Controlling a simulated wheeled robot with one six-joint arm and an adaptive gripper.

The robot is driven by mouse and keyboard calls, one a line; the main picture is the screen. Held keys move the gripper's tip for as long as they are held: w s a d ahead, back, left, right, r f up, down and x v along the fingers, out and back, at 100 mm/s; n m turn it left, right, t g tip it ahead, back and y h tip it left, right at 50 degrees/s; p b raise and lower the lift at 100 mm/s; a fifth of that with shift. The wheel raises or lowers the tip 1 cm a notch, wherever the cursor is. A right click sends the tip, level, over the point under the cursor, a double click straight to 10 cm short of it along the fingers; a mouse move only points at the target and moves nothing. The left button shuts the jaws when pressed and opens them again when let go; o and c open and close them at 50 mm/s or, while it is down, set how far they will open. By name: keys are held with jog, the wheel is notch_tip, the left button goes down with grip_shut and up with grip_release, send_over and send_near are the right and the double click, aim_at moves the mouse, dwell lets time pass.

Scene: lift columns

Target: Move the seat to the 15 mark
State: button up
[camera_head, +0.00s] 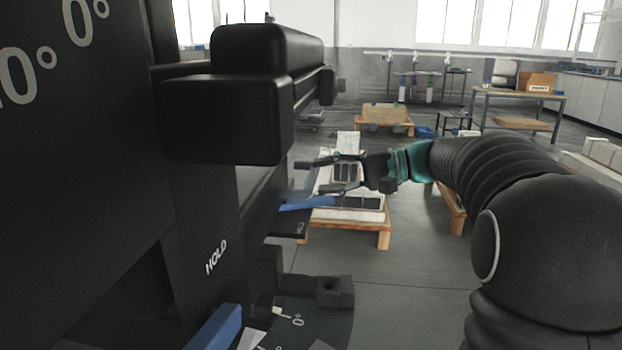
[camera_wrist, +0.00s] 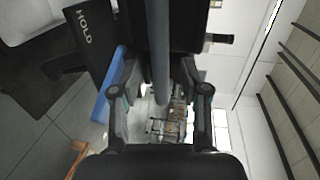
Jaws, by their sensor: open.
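A large black lift column unit fills the left of the head view, with a bulky padded black block (camera_head: 225,118) on it that may be the seat; I cannot be sure. Large degree marks, 0° and one ending in 0°, show on its dark panel (camera_head: 60,60). No 15 mark is readable. My gripper (camera_head: 315,177) is open, right of the column and above a blue lever (camera_head: 308,203). In the wrist view my open fingers (camera_wrist: 160,92) stand either side of a grey bar (camera_wrist: 159,50); contact cannot be told. The HOLD plate (camera_wrist: 85,28) is left of them.
A second blue lever (camera_head: 215,330) and a plate with a 0° mark (camera_head: 320,318) are low in the head view. Behind my gripper stands a low wooden pallet (camera_head: 384,238). A workbench (camera_head: 515,95) is farther back. Grey floor (camera_head: 400,290) is open between.

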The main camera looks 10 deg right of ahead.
aim_at(311, 177)
jog(key=shift+x, duration=1.75)
grip_shut()
